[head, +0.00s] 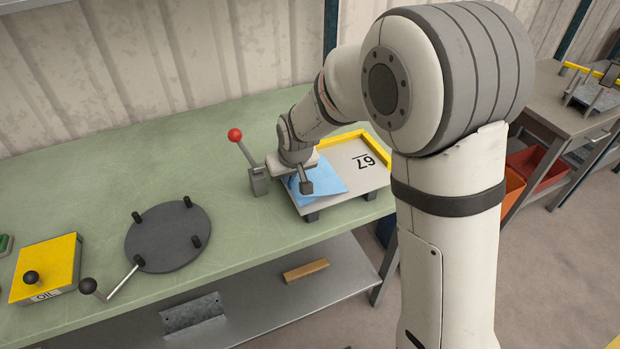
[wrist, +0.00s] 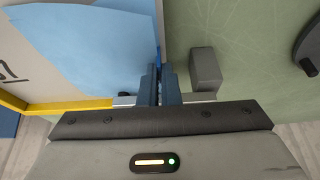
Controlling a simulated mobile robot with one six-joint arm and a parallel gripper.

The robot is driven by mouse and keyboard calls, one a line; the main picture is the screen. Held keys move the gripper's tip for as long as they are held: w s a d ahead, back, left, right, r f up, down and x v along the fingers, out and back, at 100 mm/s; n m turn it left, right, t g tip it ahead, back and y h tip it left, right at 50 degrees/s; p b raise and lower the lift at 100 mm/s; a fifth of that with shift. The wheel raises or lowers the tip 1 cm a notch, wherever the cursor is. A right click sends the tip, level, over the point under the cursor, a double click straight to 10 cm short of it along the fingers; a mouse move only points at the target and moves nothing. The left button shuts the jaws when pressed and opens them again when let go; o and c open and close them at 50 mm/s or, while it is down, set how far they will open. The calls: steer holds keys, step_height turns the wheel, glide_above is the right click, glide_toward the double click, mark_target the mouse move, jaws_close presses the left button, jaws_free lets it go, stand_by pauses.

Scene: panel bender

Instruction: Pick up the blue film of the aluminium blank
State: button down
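The film's left edge looks raised at my gripper. In the wrist view the film (wrist: 85,45) spreads to the left, and its edge runs up to the fingers. My gripper (head: 296,186) is low at the film's left edge. In the wrist view my gripper (wrist: 160,86) has its fingers close together, with the film's edge between them. The fingertips are partly hidden in the head view.
A lever with a red knob (head: 235,135) stands just left of my gripper on the green bench (head: 150,180). A yellow edge (head: 345,138) borders the blank. A round dark plate with pegs (head: 168,238) and a yellow OIL box (head: 48,268) are further left.

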stand_by(0.4)
step_height(320, 180, up, 15)
steer(key=d+p, duration=0.1)
steer(key=p, duration=0.1)
steer(key=shift+w+d, duration=0.15)
steer(key=shift+w, duration=0.2)
stand_by(1.3)
step_height(320, 180, up, 8)
steer(key=p, duration=0.5)
stand_by(0.4)
steer(key=shift+d, duration=0.1)
